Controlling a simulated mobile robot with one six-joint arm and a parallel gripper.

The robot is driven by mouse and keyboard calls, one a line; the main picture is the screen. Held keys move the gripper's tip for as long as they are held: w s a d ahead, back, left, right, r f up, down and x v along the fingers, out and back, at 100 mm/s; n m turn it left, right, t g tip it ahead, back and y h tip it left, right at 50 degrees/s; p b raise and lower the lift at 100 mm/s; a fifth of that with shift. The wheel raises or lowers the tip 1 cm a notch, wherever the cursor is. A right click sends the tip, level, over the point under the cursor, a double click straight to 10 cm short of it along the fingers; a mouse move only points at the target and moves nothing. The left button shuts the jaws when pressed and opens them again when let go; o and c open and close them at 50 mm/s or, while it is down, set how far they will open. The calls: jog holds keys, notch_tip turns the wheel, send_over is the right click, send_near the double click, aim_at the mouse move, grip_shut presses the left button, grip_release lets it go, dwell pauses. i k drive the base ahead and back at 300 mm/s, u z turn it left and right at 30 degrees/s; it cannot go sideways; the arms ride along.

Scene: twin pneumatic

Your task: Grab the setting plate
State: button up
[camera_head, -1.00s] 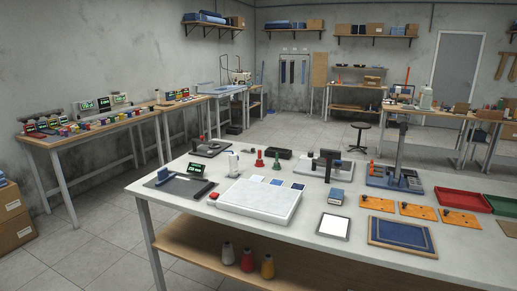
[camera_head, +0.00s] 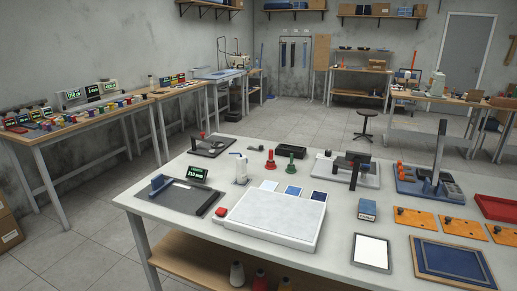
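No label marks a setting plate, so I cannot tell which flat piece it is. On the white table (camera_head: 333,225), orange plates with small dark parts lie at the right: a left one (camera_head: 414,222), a middle one (camera_head: 462,228) and a right one (camera_head: 503,235) cut by the picture edge. A white square panel with a dark rim (camera_head: 371,252) lies nearer the front. A blue board with a tan border (camera_head: 452,261) lies right of it. A large pale slab (camera_head: 268,219) sits left of centre. My gripper is not in view.
A small blue box (camera_head: 367,210) stands behind the white panel. A blue fixture with a tall grey post (camera_head: 439,160), a red tray (camera_head: 497,207) and a dark-framed fixture (camera_head: 345,170) stand farther back. Open floor (camera_head: 95,235) lies left of the table.

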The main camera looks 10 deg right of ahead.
aim_at(260, 149)
jog(key=u, duration=0.45)
jog(key=k, duration=1.35)
jog(key=u, duration=0.9)
jog(key=i, duration=2.95)
jog(key=u, duration=0.1)
